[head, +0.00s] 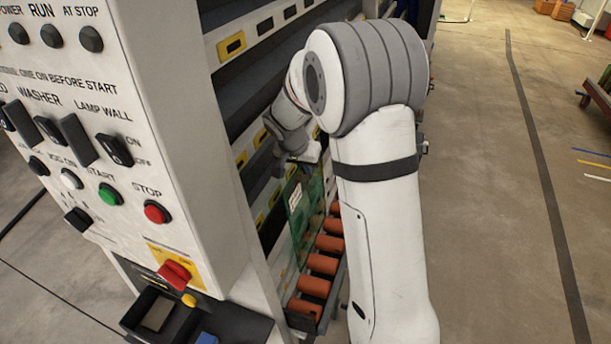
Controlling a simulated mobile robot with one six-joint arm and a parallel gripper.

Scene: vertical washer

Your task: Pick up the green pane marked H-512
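A green see-through pane (304,222) with a small white label (295,197) stands upright, leaning against the washer's side. Its lower edge is by the row of orange rollers. The label's writing is too small to read. My gripper (301,168) is at the pane's upper edge, pointing down toward it. My arm hides part of the gripper and the right part of the pane. I cannot see whether the fingers touch or close on the pane.
The white washer control panel (175,130) with buttons fills the left. Orange rollers (322,264) run along the washer's foot. Open concrete floor (490,200) with a dark line lies to the right.

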